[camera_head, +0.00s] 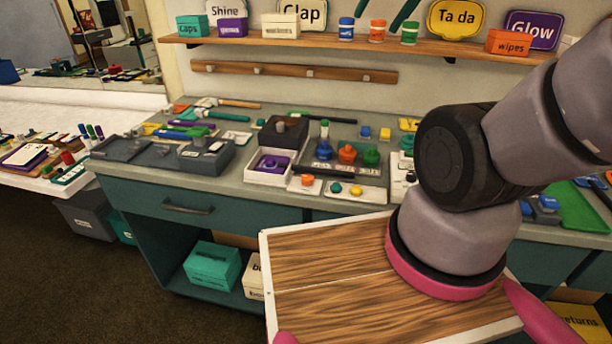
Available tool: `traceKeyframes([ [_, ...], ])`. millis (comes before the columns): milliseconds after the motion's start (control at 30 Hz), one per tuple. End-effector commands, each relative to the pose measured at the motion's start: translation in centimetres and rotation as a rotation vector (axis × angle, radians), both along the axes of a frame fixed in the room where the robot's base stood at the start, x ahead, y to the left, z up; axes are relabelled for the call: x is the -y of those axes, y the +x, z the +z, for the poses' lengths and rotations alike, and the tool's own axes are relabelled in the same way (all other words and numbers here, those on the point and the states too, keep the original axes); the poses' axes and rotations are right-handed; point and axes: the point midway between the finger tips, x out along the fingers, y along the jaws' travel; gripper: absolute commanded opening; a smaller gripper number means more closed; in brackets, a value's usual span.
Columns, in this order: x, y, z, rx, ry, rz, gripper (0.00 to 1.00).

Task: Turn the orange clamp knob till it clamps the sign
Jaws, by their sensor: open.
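An orange knob-like piece (347,153) stands on the bench between a blue one (323,151) and a green one (371,158). A smaller orange round knob (307,181) sits on a small pale base in front of them. I cannot tell which of the two is the clamp knob. Signs stand on the wall shelf: a white "Clap" sign (303,14), a yellow "Ta da" sign (457,18), a purple "Glow" sign (534,30) and a "Shine" sign (226,10). No sign is clearly seen in a clamp. My gripper is out of view; only arm links show at the right.
The grey bench top (232,166) is crowded with tools, trays and a white box (263,174) with a purple insert. My arm hides part of its right side. A teal box (213,264) stands on the under-bench shelf. Dark floor (90,290) is clear at left.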

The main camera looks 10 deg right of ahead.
Motion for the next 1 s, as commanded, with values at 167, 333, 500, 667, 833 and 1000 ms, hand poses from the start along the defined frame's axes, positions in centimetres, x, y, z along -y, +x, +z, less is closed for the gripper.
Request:
traceKeyframes([
  [167,-1.6,2.9,-3.3,-0.090,-0.130,0.264,0.71],
  [333,-4.4,6.0,-8.3,-0.177,-0.317,0.621,0.71],
  [500,-7.6,7.9,-13.9,-0.253,-0.515,0.997,0.71],
  [667,-10.8,8.7,-19.6,-0.319,-0.712,1.368,0.71],
  [833,-13.5,8.8,-25.1,-0.382,-0.919,1.747,0.71],
  [1000,-15.0,8.6,-28.4,-0.425,-1.062,2.002,0.71],
])
